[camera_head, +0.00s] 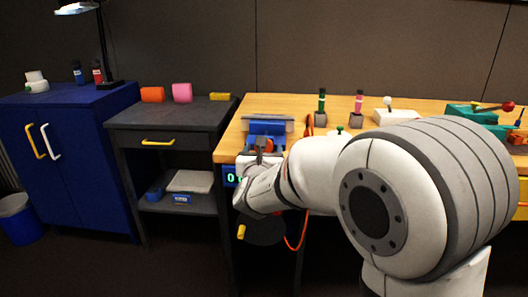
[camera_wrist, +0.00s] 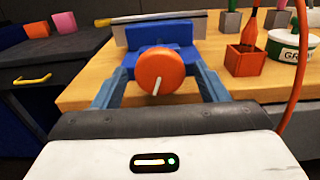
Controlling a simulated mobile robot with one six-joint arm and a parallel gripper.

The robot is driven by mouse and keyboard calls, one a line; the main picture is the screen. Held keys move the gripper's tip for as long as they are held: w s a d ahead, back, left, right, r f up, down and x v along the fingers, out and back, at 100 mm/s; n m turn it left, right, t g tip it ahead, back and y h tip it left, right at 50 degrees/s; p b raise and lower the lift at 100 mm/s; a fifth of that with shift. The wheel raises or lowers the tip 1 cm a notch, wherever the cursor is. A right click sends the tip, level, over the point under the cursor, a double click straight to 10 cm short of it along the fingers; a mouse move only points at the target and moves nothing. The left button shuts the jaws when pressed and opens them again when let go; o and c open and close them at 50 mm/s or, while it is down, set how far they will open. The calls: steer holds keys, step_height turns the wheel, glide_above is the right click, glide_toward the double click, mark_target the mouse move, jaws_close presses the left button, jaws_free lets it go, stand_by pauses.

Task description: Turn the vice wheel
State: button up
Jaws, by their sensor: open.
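The blue vice (camera_head: 266,127) is at the front left edge of the wooden workbench; it also shows in the wrist view (camera_wrist: 150,36). Its round orange wheel (camera_wrist: 160,70) faces the wrist camera and has a pale line mark running from its middle downward. In the head view the wheel (camera_head: 265,146) is partly covered by my gripper. My gripper (camera_wrist: 158,74) is open, with one blue-grey finger on each side of the wheel. There is a visible gap between the wheel and each finger; the depth of the fingertips relative to the wheel is hard to tell.
The wooden bench (camera_head: 232,142) carries a small orange box (camera_wrist: 240,60) and a white and green tub (camera_wrist: 290,48) right of the vice. A dark side table (camera_head: 170,113) stands left.

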steer(key=c, duration=1)
steer(key=shift+o, duration=0.2)
steer(key=shift+f+m+b, duration=0.15)
steer(key=shift+m+b, duration=0.15)
steer(key=shift+b, duration=0.25)
steer(key=shift+a+m+b, duration=0.1)
steer(key=shift+m+b, duration=3.3)
steer(key=shift+b, duration=0.55)
